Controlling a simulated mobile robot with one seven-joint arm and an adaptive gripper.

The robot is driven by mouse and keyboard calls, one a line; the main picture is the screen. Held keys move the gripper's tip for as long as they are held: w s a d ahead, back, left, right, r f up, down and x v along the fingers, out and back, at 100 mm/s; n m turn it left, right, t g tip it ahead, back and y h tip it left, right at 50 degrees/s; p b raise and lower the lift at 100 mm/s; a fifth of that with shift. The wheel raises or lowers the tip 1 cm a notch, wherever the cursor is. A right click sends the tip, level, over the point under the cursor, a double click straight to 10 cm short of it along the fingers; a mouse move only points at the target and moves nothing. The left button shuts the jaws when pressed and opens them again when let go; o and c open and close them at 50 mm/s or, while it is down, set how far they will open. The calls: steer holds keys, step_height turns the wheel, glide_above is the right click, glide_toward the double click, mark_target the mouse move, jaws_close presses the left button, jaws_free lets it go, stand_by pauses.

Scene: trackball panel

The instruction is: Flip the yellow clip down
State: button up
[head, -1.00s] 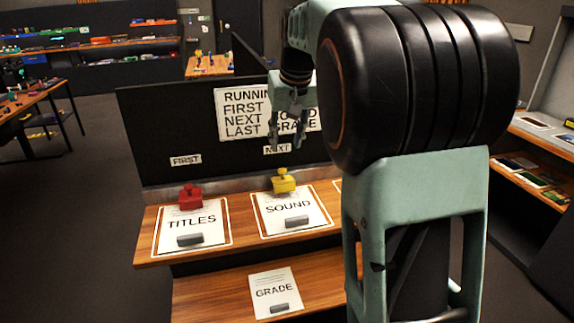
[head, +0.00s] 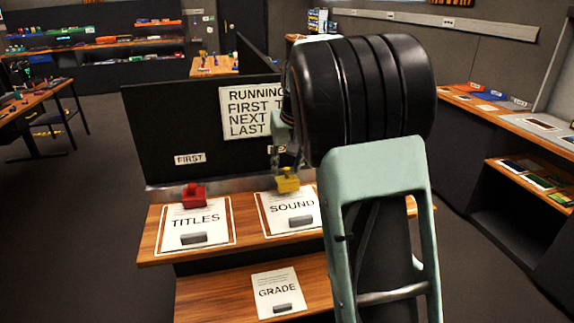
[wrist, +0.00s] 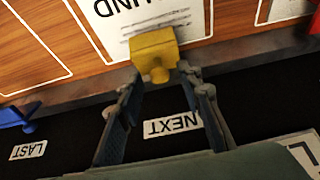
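The yellow clip (head: 287,184) stands at the top edge of the SOUND card (head: 270,222), under the NEXT label. It shows large in the wrist view (wrist: 153,48), with a rounded knob facing my gripper. My gripper (head: 284,153) is just above and behind the clip in the head view, partly hidden by my arm. In the wrist view my gripper (wrist: 164,84) is open, with one finger on each side and the clip just beyond the fingertips. I cannot tell whether a finger touches it.
A red clip (head: 194,195) stands on the TITLES card (head: 218,236) to the left. A blue clip (wrist: 16,115) shows near the LAST label (wrist: 28,149). The dark upright panel (head: 165,120) rises behind the clips. A GRADE card (head: 277,290) lies on the lower shelf.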

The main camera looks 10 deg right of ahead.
jaws_close()
steer(key=b, duration=0.1)
steer(key=t+b, duration=0.1)
steer(key=b, duration=0.1)
steer(key=shift+s+f, duration=0.2)
steer(key=shift+f, duration=0.2)
steer(key=b, duration=0.2)
steer(key=t+b, duration=0.1)
steer(key=b, duration=0.2)
steer(key=shift+s+f+t+b, duration=0.25)
steer(key=shift+s+t+b, duration=0.05)
steer(key=shift+s+b, duration=0.05)
steer(key=shift+s+t+b, duration=0.15)
steer(key=shift+t+b, duration=0.15)
steer(key=shift+b, duration=0.5)
steer(key=shift+r, duration=0.15)
jaws_free()
